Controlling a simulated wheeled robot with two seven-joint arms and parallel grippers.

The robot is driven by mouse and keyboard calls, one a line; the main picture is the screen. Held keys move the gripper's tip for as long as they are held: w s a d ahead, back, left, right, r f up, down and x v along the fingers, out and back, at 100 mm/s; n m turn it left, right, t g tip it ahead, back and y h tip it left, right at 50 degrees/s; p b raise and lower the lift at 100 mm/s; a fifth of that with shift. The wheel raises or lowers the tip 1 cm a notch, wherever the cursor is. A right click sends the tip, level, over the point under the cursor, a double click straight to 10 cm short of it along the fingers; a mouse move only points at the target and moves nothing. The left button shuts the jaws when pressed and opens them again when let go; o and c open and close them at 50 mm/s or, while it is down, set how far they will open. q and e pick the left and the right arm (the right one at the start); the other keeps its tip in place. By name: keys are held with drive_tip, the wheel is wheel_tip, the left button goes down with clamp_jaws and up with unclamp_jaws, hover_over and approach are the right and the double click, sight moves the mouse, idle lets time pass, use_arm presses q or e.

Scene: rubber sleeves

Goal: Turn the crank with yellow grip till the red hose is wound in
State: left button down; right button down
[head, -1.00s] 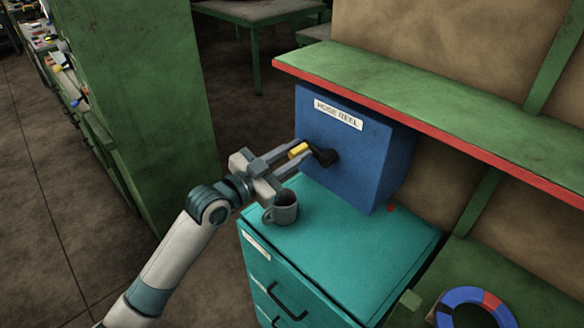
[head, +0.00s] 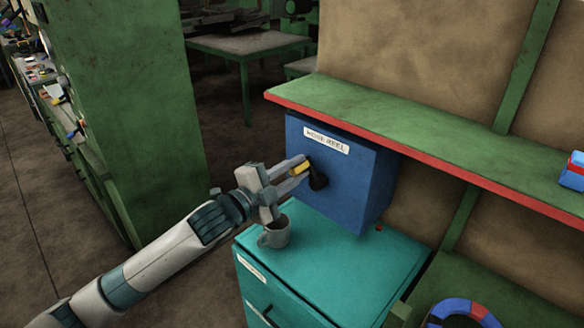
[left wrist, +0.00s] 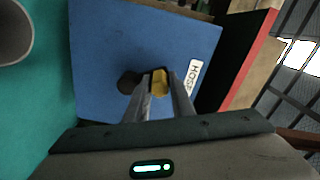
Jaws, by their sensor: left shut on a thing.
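The blue hose reel box (head: 350,185), labelled "HOSE REEL", stands on a teal cabinet (head: 330,270). Its black crank (head: 318,180) is on the front face, with a yellow grip (head: 301,169) at the upper left of the hub. My left gripper (head: 298,172) is shut on the yellow grip. In the left wrist view the yellow grip (left wrist: 159,82) sits between both fingers, beside the dark crank hub (left wrist: 128,82). Only a small red bit, seemingly the red hose (head: 379,227), shows low at the box's right side. My right gripper is not in view.
A grey mug (head: 274,234) stands on the cabinet just below my left gripper. A green shelf with a red edge (head: 420,150) runs above and right of the box. A blue-and-red ring (head: 455,306) lies at lower right. A tall green cabinet (head: 125,120) stands left.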

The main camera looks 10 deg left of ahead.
use_arm(q)
drive_tip(key=shift+s+d+r+m+p, duration=0.15)
drive_tip(key=shift+s+d+m+p, duration=0.15)
drive_tip(key=shift+m, duration=0.45)
drive_tip(key=shift+s+d+r+m+p, duration=0.1)
drive_tip(key=shift+d+r+m+p, duration=0.2)
drive_tip(key=shift+m, duration=0.45)
drive_tip(key=shift+f, duration=0.15)
drive_tip(key=c, duration=1.5)
unclamp_jaws()
drive_tip(key=shift+c, duration=0.2)
drive_tip(key=shift+s, duration=0.1)
drive_tip(key=b+v, duration=0.6)
drive_tip(key=v, duration=1.1)
drive_tip(key=shift+s, duration=0.1)
